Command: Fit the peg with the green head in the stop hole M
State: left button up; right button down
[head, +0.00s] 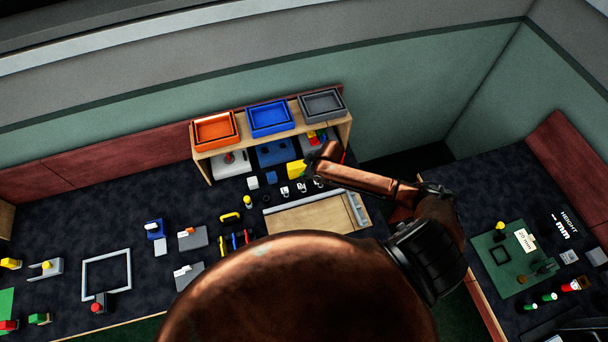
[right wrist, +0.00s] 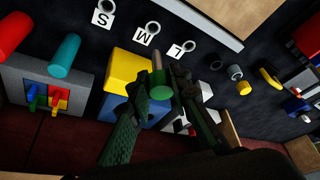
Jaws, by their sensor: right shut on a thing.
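The peg with the green head (right wrist: 160,91) is held in my right gripper (right wrist: 163,82), which is shut on it; its grey shaft points toward the top of the right wrist view. The stop hole M (right wrist: 153,28) is a grey ring beside a white M label (right wrist: 142,38), and the shaft tip appears apart from it, just below it in the picture. The S label (right wrist: 103,13) and L label (right wrist: 182,48) lie on either side. In the head view my right gripper (head: 319,156) is by the shelf, and the peg there is hard to make out. My left gripper is out of view.
A yellow block (right wrist: 122,68) stands close to my right fingers. The shelf (head: 345,130) carries orange (head: 214,131), blue (head: 269,118) and grey (head: 322,105) trays. A wooden board (head: 305,218) lies in front.

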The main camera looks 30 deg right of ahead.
notch_tip(320, 180, down, 2)
jog(key=shift+b, duration=0.45)
jog(key=shift+f+b, duration=0.95)
jog(key=shift+f, duration=0.85)
pick_arm(q)
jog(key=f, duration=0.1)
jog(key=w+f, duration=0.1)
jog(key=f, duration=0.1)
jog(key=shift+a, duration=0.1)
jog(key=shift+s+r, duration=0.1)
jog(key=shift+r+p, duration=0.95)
jog(key=shift+p, duration=0.1)
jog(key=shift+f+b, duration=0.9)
pick_arm(e)
jog(key=shift+f, duration=1.75)
jog(key=c, duration=1.7)
grip_release()
jog(key=v, duration=1.2)
